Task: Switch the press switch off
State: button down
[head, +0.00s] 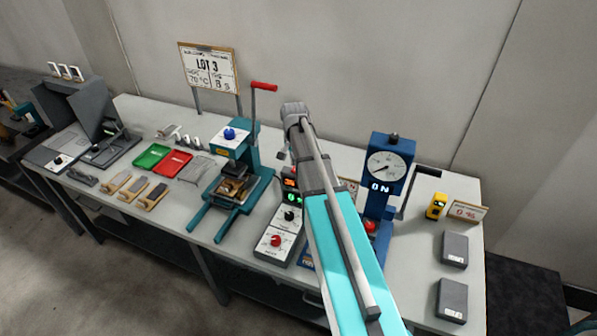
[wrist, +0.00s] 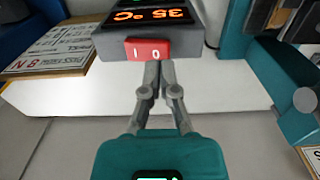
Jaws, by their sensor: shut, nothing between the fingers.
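The press switch is a red rocker (wrist: 148,50) marked I and O on the end of a grey control box (wrist: 110,43). My gripper (wrist: 158,68) is shut and empty, with its fingertips at the lower right edge of the rocker in the wrist view. I cannot tell whether they touch it. In the head view the control box (head: 273,240) stands between the teal press (head: 233,185) and my arm, with lit displays. The rocker is hidden there, and my gripper is mostly behind my own arm. The wrist view shows an orange display (wrist: 150,15) reading 35 °C.
A blue dial gauge (head: 388,165) showing ON stands right of my arm. A printed card (wrist: 60,45) lies beside the box. The red press lever (head: 264,87) rises to the left. Grey blocks (head: 455,249) lie at the table's right. A wall closes the back.

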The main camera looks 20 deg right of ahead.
aim_at(295, 169)
jog(key=shift+f+b, duration=1.05)
jog(key=shift+f, duration=0.1)
dwell(1.0)
jog(key=shift+r, duration=0.2)
jog(key=shift+r+p, duration=3.35)
jog(key=shift+p, duration=0.2)
jog(key=s+a+f+n+b, duration=0.3)
jog(key=s+a+n, duration=0.1)
jog(key=s+a, duration=0.3)
jog(key=s+a+f+n+b, duration=0.3)
jog(key=s+a, duration=0.4)
jog(key=s, duration=0.4)
jog(key=shift+s+a+f+n+b, duration=0.25)
jog(key=shift+s+f+n+b, duration=0.15)
jog(key=shift+n, duration=0.6)
